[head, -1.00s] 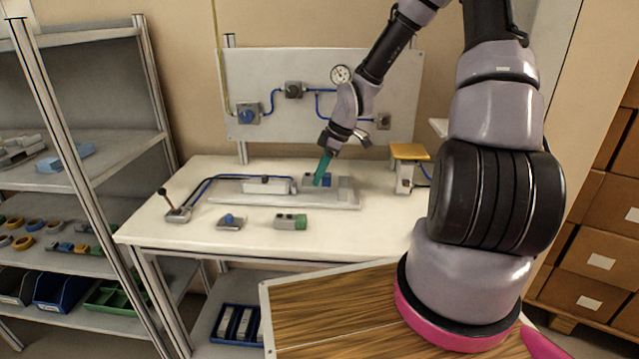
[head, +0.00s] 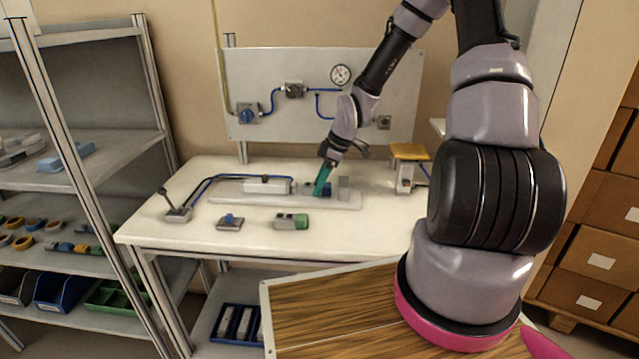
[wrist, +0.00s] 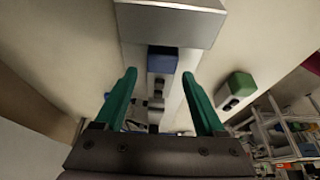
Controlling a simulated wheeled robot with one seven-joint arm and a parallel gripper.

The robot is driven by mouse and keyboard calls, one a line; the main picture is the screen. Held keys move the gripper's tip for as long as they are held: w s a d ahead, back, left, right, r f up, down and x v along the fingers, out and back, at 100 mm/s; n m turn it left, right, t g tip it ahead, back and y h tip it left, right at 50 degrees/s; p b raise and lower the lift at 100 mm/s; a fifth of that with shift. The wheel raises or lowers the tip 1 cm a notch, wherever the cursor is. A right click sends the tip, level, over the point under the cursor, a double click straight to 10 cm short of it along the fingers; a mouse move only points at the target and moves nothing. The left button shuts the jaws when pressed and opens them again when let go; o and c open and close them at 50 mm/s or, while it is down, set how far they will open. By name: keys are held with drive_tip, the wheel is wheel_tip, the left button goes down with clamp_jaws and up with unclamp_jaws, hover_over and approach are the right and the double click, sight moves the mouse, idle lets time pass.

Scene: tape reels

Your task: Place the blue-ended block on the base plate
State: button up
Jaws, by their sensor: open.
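The base plate (head: 270,200) is a long grey strip on the white workbench. The blue-ended block (head: 309,187) lies on it, left of an upright grey block (head: 343,187). In the wrist view the block's blue end (wrist: 162,60) faces the upright grey block (wrist: 170,22), close to it; whether they touch is unclear. My gripper (head: 319,192) points down at the block with teal fingers. In the wrist view my gripper (wrist: 159,76) is open, one finger on each side of the block, with gaps visible. The block's underside is hidden.
A green-ended block (head: 291,221) and a blue-knobbed part (head: 230,222) lie in front of the plate. A lever unit (head: 177,213) stands left, a yellow-topped stand (head: 408,155) right. A panel with gauge and tubing (head: 300,70) rises behind. The bench's front right is clear.

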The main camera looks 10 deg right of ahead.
drive_tip(key=s+d+r+m+h, duration=0.2)
drive_tip(key=s+d+r+m, duration=0.1)
drive_tip(key=r, duration=0.6)
drive_tip(key=s+d+r+m+h, duration=0.1)
drive_tip(key=s+d+r+m, duration=0.15)
drive_tip(key=r, duration=0.65)
drive_tip(key=s+r+m+t, duration=0.5)
drive_tip(key=s+r+m, duration=0.8)
drive_tip(key=s+r, duration=0.4)
drive_tip(key=shift+d+r+t+y, duration=0.15)
drive_tip(key=shift+r+t+y, duration=0.2)
drive_tip(key=shift+r, duration=0.6)
drive_tip(key=shift+w, duration=0.1)
drive_tip(key=shift+c, duration=0.4)
